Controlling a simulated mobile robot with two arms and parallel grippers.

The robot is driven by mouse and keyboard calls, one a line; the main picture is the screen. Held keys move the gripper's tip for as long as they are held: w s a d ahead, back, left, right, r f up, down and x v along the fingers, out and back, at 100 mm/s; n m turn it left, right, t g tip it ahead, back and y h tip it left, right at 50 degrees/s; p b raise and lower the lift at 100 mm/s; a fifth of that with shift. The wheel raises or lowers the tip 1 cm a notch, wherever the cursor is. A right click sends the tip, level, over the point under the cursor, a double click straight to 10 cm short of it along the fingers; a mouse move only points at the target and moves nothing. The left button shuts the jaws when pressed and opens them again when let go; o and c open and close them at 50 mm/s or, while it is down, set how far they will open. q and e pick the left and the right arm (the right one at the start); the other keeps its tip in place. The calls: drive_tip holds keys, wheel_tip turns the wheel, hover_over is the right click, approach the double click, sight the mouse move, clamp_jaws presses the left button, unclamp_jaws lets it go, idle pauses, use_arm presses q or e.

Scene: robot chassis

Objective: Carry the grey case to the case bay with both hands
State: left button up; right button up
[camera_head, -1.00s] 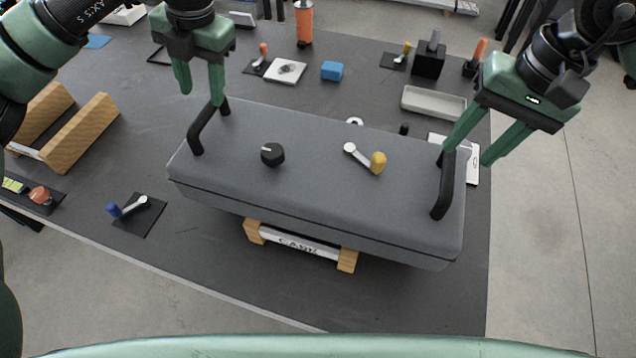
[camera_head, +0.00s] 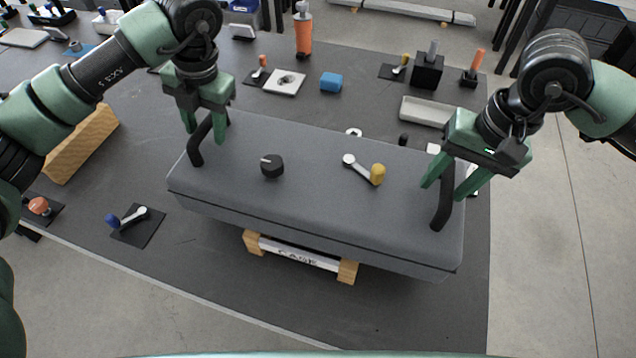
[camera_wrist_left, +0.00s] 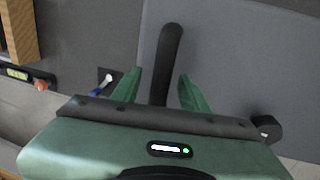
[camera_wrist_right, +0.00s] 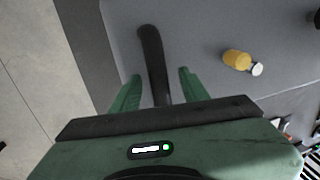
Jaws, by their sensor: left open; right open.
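The grey case (camera_head: 318,205) is a long box with a black handle at each end, a black knob (camera_head: 272,166) and a yellow-tipped crank (camera_head: 376,173) on top. It rests above a wooden stand labelled CASE (camera_head: 300,252). My left gripper (camera_head: 206,130) is open, its fingers on either side of the left handle (camera_head: 196,150); the left wrist view shows this handle (camera_wrist_left: 170,60) between the fingers. My right gripper (camera_head: 448,190) is open around the right handle (camera_head: 440,212); the right wrist view shows that handle (camera_wrist_right: 152,60) between the fingers.
A small crank with a blue knob (camera_head: 127,217) lies left of the case. A wooden block (camera_head: 82,142) is at the left. A grey tray (camera_head: 427,111), a blue block (camera_head: 331,83) and an orange bottle (camera_head: 304,30) stand behind the case.

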use_arm(q)
drive_tip(key=shift+f, duration=0.15)
use_arm(e)
drive_tip(key=shift+f, duration=0.15)
use_arm(q)
drive_tip(key=shift+c, duration=0.2)
use_arm(e)
drive_tip(key=shift+c, duration=0.4)
use_arm(q)
clamp_jaws()
use_arm(e)
clamp_jaws()
